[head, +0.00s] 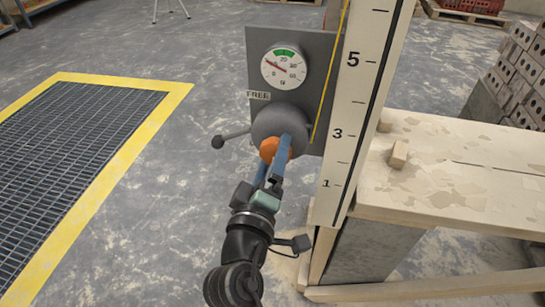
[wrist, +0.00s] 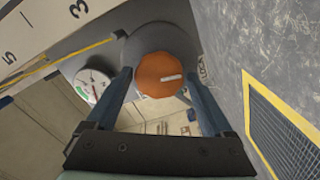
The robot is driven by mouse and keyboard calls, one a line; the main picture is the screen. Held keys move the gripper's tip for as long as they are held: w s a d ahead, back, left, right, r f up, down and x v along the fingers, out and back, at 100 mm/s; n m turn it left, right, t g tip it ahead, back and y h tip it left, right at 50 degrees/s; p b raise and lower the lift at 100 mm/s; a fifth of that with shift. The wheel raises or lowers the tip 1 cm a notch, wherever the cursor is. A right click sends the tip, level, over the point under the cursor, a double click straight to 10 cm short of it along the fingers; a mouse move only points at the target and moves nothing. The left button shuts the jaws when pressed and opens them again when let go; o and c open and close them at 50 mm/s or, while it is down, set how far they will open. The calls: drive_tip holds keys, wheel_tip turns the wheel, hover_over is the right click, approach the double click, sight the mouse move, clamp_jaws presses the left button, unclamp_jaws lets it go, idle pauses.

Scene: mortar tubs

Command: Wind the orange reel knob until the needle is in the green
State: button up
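The orange reel knob (wrist: 161,75) sits at the centre of a round grey drum (head: 277,123) on an upright grey panel (head: 260,45). My gripper (head: 276,160) has its two blue fingers on either side of the knob, and they appear to press on it. The wrist view shows the knob between the fingertips; the exact contact is partly hidden. A white mark shows on the knob's face. The round dial (head: 284,70) is above the drum. Its green band is at the top, and the red needle points up and left, outside the green.
A dark lever with a ball end (head: 218,142) sticks out left of the drum, below a FREE label (head: 258,96). A yellow cord (head: 330,75) runs up beside the numbered board (head: 350,90). A plank bench (head: 455,170) stands at right, a yellow-edged floor grating (head: 70,145) at left.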

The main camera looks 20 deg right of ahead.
drive_tip(key=shift+o, duration=0.6)
drive_tip(key=v, duration=1.3)
idle(0.6)
